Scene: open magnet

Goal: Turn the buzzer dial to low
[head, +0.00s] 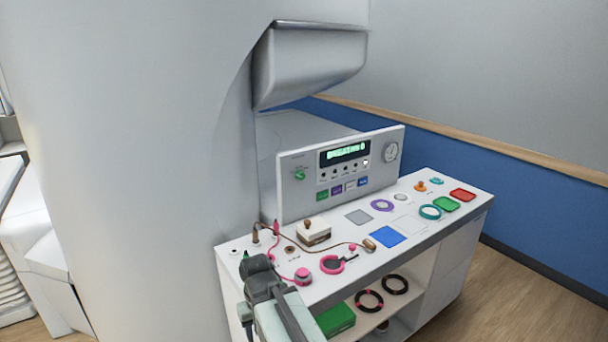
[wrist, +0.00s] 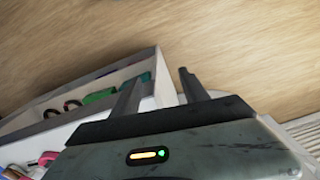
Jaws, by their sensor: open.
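A white control panel (head: 340,170) stands upright at the back of the white bench. A small green knob (head: 299,174) sits at its left, and a round dial with a pale face (head: 390,151) sits at its upper right. I cannot tell which one is the buzzer dial, and their settings are too small to read. My gripper (wrist: 158,84) is open and empty in the wrist view, with its two dark fingers apart. It is at the bench's front left, well away from the panel. Neither dial shows in the wrist view.
The shelf below holds a green box (head: 336,319) and dark rings (head: 369,301). Wooden floor is clear at right.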

